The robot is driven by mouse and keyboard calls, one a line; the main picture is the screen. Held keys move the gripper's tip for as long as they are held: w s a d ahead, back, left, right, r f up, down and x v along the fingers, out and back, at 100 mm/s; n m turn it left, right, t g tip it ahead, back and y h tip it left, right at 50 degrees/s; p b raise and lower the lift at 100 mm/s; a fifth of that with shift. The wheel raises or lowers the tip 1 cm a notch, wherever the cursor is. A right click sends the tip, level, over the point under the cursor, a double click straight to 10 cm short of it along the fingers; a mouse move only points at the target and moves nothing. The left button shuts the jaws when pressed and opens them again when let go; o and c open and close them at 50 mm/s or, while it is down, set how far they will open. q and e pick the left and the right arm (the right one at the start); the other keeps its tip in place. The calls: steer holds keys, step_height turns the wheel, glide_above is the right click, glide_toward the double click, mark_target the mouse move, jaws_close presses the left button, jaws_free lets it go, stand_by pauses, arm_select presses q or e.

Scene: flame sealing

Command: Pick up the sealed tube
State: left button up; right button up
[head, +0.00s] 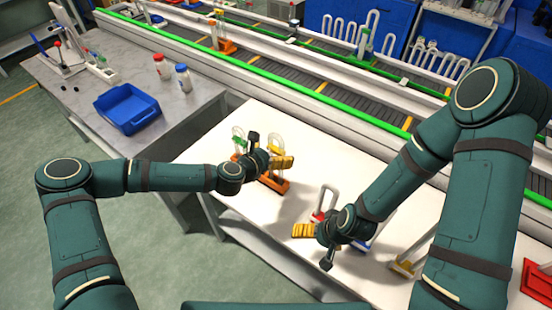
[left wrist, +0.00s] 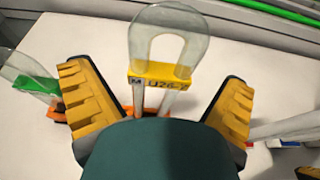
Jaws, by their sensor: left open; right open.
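A clear U-shaped glass tube (left wrist: 170,35) with a yellow label (left wrist: 162,72) stands upright between the spread fingers of my left gripper (left wrist: 158,105) in the left wrist view. The fingers are apart from it on both sides. The tube's lower legs are partly hidden by my gripper body. A second glass tube with a green label (left wrist: 38,86) is at the left of that view. In the head view my left gripper (head: 268,153) is over the orange rack (head: 274,183) at the table's left end. My right gripper (head: 316,246) is open and empty near a red-labelled tube (head: 329,192).
The white table (head: 350,150) is clear behind the tubes. A yellow-based piece (head: 403,267) stands at the right, with a red one (head: 537,280) at the far right. A blue bin (head: 127,107) and two bottles (head: 162,67) are on the side table. A green-edged conveyor (head: 330,97) runs behind.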

arm_select(q)
steer(key=shift+w+d+f, duration=0.25)
steer(key=shift+w+d, duration=0.15)
steer(key=shift+w, duration=0.1)
steer(key=c, duration=1.3)
